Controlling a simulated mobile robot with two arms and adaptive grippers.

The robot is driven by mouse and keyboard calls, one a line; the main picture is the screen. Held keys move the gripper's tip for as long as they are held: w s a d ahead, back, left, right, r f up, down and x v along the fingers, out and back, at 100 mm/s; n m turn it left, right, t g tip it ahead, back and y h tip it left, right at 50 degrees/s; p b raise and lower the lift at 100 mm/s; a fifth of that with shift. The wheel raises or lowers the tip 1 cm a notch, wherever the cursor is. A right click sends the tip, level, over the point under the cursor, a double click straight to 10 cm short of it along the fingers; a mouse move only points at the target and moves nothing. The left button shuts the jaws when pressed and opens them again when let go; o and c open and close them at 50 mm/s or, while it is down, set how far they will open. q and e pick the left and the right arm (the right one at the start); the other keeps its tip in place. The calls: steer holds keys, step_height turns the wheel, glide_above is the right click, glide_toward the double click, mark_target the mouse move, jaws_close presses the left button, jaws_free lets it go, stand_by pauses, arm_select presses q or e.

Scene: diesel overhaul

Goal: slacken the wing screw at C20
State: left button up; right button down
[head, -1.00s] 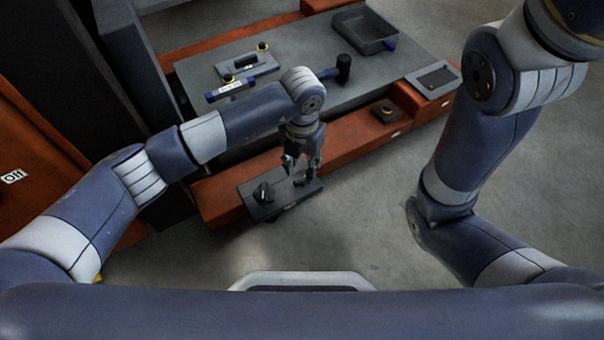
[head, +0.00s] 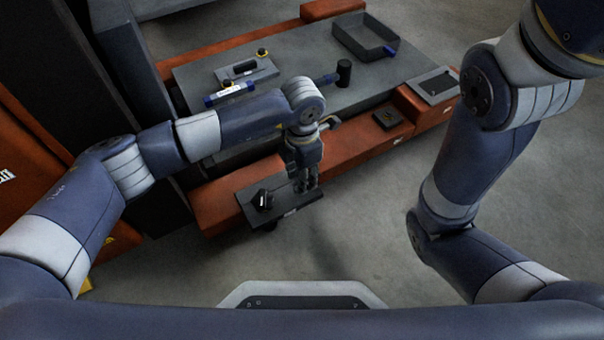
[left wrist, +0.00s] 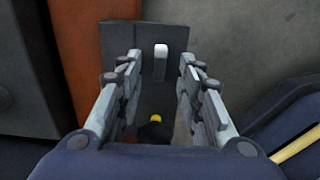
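A dark plate (head: 280,208) sticks out at the front of the orange frame. In the left wrist view the fingers of my left gripper (left wrist: 159,62) are apart. A light-topped upright wing (left wrist: 160,58) on the plate shows between them. A dark round part with a yellow top (left wrist: 155,122) shows lower down. I cannot read a C20 label. My right gripper is out of view.
Behind is a grey bench top (head: 300,98) with a black mallet (head: 343,74), a dark tray (head: 362,42) and a blue-ended tool (head: 229,92). The orange beam (head: 360,140) runs along its front. The floor in front and right is clear. A dark cabinet stands left.

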arm_select(q)
steer(key=shift+f, duration=0.15)
stand_by(0.4)
steer(key=shift+f+b, duration=1.2)
steer(key=shift+f, duration=0.7)
steer(key=shift+c, duration=0.5)
